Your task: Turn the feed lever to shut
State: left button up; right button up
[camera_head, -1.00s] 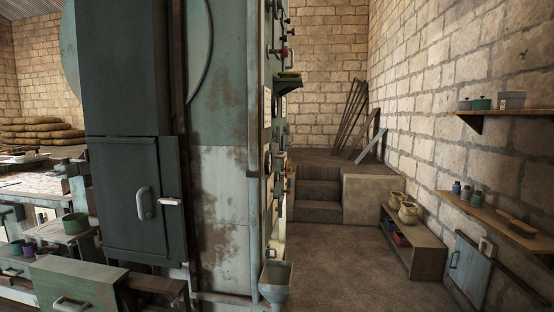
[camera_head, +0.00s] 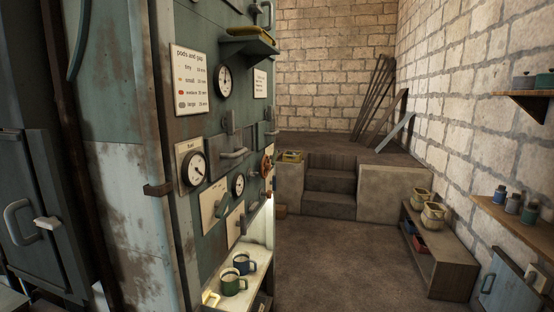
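The panel (camera_head: 205,135) of a tall green-grey machine faces the aisle on the left of the head view. A small orange-red wheel or knob (camera_head: 267,165) sits at the panel's far edge. I cannot tell which of these, if any, is the feed lever, and its label is not readable. Neither of my grippers is in view.
Dials (camera_head: 193,168) and a printed sign (camera_head: 191,82) are on the panel. Green mugs (camera_head: 233,283) stand in a lit niche below. The aisle floor (camera_head: 335,265) is clear. Stone steps (camera_head: 329,191) lie ahead; a low shelf (camera_head: 447,259) with pots stands right.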

aim_at(274, 158)
jog(key=i+l+u, duration=0.1)
jog(key=i+l, duration=0.25)
jog(key=i+l+u, duration=0.1)
jog(key=i+l, duration=0.25)
jog(key=l, duration=0.2)
jog(key=i+l+u, duration=0.1)
jog(key=i+l, duration=0.2)
jog(key=l, duration=0.2)
jog(key=i+l+u, duration=0.1)
jog(key=i+l, duration=0.2)
jog(key=l, duration=0.2)
jog(key=i+l+u, duration=0.15)
jog(key=l, duration=0.4)
jog(key=i+l+u, duration=0.1)
jog(key=i+l, duration=0.25)
jog(key=l, duration=0.25)
jog(key=i+l+u, duration=0.1)
jog(key=i+l, duration=0.15)
jog(key=l, duration=0.35)
jog(key=i+l+u, duration=0.1)
jog(key=l, duration=0.5)
jog(key=i, duration=0.1)
